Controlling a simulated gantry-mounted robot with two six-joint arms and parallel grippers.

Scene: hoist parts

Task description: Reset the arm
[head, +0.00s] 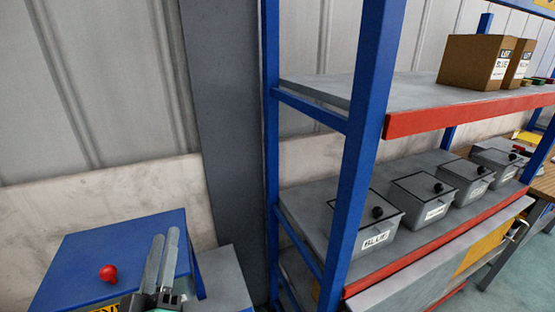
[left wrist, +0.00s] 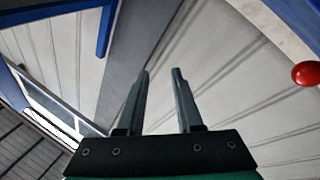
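My left gripper (head: 165,236) is at the bottom left of the head view, in front of a blue box-like unit (head: 85,255). Its two grey fingers point upward. In the left wrist view the fingers (left wrist: 161,72) stand apart with nothing between them, so it is open and empty. My right gripper shows in neither view.
A red knob (head: 107,273) is on the blue unit, left of my gripper; a red ball (left wrist: 306,73) shows at the wrist view's right edge. A blue-framed rack (head: 357,150) stands right, holding several lidded grey bins (head: 375,222) and brown boxes (head: 474,62).

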